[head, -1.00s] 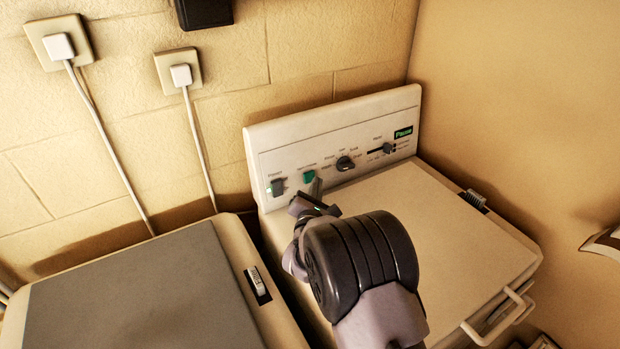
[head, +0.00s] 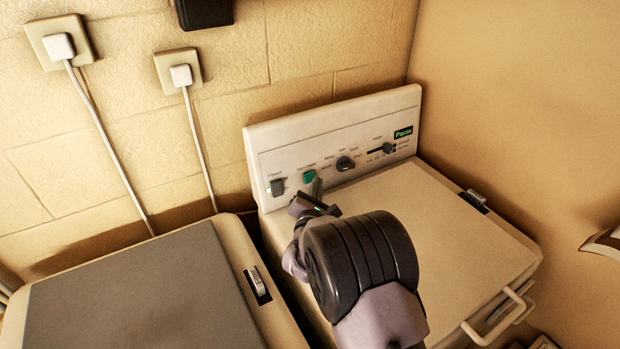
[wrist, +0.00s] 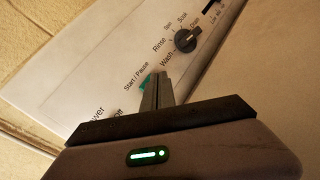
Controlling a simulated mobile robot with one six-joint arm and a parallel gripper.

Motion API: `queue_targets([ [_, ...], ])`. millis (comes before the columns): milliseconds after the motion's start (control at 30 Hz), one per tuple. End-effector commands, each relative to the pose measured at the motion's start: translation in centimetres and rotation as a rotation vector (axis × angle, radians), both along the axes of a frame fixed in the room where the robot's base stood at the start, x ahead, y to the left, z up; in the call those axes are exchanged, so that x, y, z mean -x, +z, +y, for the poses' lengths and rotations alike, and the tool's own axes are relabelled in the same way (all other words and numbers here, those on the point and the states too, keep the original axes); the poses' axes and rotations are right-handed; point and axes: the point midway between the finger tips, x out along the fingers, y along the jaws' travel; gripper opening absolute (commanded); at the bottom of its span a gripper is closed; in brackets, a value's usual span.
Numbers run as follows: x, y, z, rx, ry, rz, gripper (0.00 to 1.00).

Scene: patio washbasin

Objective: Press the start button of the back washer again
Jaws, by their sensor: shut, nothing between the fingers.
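The back washer (head: 455,235) is white, with an upright control panel (head: 290,143) along its rear edge. The green start button (head: 309,176) is on the panel's left part, under small print. In the wrist view the start button (wrist: 146,82) shows beside the label "Start / Pause", partly hidden by my fingers. My gripper (head: 317,188) is shut and empty, with its fingertips just in front of and below the button. In the wrist view my gripper (wrist: 160,76) overlaps the button's edge; I cannot tell whether it touches. The panel's display (head: 403,133) reads "Pause" in green.
A second machine with a grey lid (head: 130,290) stands at left. A wall (head: 510,100) bounds the right side.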

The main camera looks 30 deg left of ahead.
Motion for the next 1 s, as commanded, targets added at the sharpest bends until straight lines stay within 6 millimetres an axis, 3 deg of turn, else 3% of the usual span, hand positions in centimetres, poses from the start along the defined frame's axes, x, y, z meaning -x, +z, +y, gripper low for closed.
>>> queue_targets([
  [1000, -0.44, -0.19, 0.84, 0.000, 0.000, 0.000, 0.00],
])
